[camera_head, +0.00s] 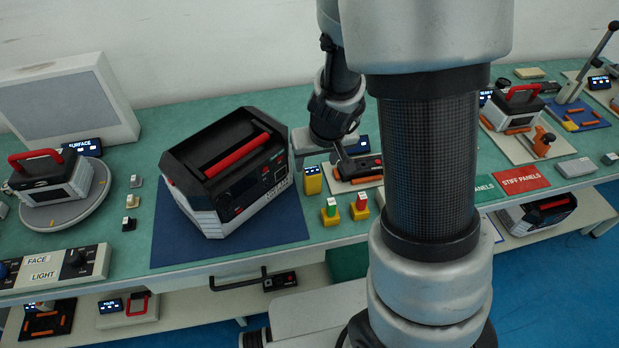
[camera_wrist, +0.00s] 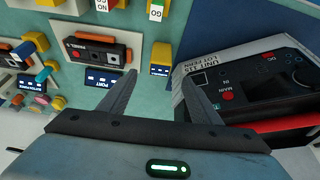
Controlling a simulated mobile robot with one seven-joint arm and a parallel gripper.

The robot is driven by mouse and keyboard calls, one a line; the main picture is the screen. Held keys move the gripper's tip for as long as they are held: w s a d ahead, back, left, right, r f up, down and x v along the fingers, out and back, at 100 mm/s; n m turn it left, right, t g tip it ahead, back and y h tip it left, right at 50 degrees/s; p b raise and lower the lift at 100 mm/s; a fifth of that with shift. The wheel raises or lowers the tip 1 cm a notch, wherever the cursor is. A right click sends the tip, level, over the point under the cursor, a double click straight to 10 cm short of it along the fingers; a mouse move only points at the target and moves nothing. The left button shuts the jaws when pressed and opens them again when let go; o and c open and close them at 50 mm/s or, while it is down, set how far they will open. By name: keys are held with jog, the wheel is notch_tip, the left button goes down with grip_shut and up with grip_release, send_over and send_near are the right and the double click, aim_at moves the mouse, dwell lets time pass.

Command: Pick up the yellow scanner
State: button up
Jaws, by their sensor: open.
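The yellow scanner (camera_head: 312,184) is a small yellow block with a dark display near its top. It stands on the green bench between the large black case and a small red-and-black device. In the wrist view the yellow scanner (camera_wrist: 160,56) shows ahead of and between my fingertips, apart from them. My gripper (camera_wrist: 159,76) is open and empty, with its two grey fingers spread. In the head view my gripper (camera_head: 342,152) hangs just to the right of and above the scanner, partly hidden by my arm.
The large black case with a red handle (camera_head: 235,170) is close on the scanner's left, on a blue mat (camera_head: 270,232). A red-and-black device (camera_head: 358,169) lies on its right. Small yellow-based blocks with green (camera_head: 331,211) and red (camera_head: 360,206) parts stand in front.

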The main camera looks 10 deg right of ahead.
aim_at(313, 173)
jog(key=b+x, duration=0.2)
jog(key=x, duration=0.4)
jog(key=b+x, duration=0.2)
jog(key=x, duration=0.3)
jog(key=shift+s+b, duration=0.1)
jog(key=shift+b, duration=0.3)
jog(key=shift+c, duration=0.2)
jog(key=c, duration=1.2)
jog(key=shift+r, duration=0.15)
